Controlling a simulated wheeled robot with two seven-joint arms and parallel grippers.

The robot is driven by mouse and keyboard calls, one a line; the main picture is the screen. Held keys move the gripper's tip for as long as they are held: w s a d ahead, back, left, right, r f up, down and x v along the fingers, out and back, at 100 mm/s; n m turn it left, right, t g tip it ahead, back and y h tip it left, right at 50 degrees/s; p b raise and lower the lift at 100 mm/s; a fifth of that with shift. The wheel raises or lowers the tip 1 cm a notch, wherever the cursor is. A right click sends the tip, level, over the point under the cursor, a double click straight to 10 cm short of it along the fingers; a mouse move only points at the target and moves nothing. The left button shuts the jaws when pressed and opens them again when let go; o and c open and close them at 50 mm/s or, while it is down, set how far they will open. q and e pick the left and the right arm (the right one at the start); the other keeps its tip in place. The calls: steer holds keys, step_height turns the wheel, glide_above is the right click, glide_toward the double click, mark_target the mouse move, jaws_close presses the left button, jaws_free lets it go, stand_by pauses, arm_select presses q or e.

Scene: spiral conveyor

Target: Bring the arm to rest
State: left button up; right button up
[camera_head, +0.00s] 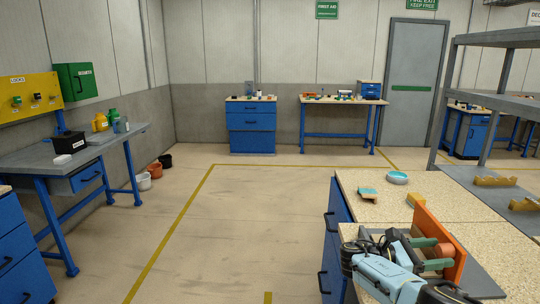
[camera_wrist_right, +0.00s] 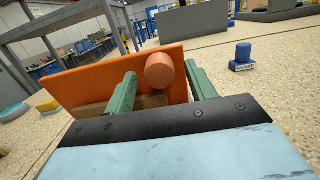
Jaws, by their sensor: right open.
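My right gripper (camera_head: 430,254) is at the near right in the head view, low over the speckled worktop (camera_head: 375,215). Its green fingers are spread apart, and it also shows in the right wrist view (camera_wrist_right: 160,74). An upright orange panel (camera_head: 437,236) stands just ahead of the fingers; it fills the middle of the right wrist view (camera_wrist_right: 85,75). A salmon round knob (camera_wrist_right: 160,70) on the panel's side facing me appears between the fingertips, with gaps to both fingers. My left gripper is not in view.
A grey shelf rack (camera_head: 500,107) rises at right. The floor (camera_head: 235,220) at left is clear.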

steer(key=shift+d, duration=0.65)
steer(key=shift+r, duration=0.1)
steer(key=shift+a, duration=0.15)
